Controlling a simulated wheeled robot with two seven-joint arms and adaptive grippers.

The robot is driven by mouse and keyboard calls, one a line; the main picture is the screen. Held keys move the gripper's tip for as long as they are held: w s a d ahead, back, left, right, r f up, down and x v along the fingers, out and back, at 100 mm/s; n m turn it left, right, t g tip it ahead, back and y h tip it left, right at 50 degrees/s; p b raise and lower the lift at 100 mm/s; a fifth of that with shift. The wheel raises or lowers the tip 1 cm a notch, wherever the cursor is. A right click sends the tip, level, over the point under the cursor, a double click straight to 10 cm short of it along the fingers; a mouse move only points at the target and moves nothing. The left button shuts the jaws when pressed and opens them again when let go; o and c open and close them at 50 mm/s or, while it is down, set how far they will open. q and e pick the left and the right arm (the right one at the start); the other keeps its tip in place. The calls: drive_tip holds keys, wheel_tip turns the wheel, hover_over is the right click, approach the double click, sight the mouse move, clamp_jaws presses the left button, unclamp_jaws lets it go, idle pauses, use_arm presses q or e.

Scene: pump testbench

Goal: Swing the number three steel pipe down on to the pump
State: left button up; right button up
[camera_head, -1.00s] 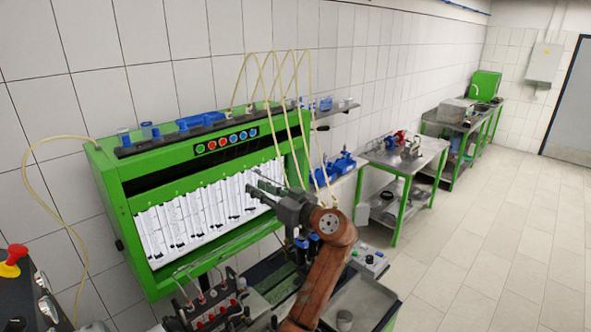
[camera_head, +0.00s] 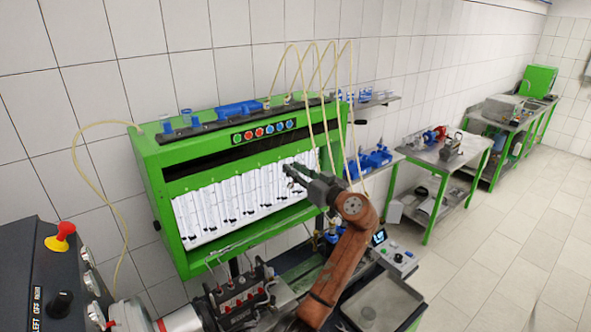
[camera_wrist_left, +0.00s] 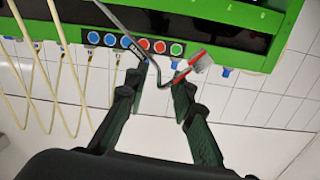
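The pump (camera_head: 240,298) with red caps sits low in front of the green test bench in the head view. Thin steel pipes (camera_head: 232,247) rise above it; I cannot tell which is number three. My left gripper (camera_head: 290,172) is in front of the bench's white tube panel, above and right of the pump. In the left wrist view its fingers (camera_wrist_left: 163,75) stand apart. There a bent dark steel pipe (camera_wrist_left: 128,40) crosses between the fingertips, with a red and white end piece (camera_wrist_left: 201,62); contact is unclear. My right gripper is not in view.
The green test bench (camera_head: 150,165) stands against the wall, with yellow hoses (camera_head: 305,75) looping down near my left arm. A control box (camera_head: 45,270) with a red knob is at left. A grey tray (camera_head: 385,305) is at lower right. Open floor lies right.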

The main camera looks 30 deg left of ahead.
use_arm(q)
drive_tip(key=c, duration=0.3)
clamp_jaws()
drive_tip(key=shift+f, duration=0.1)
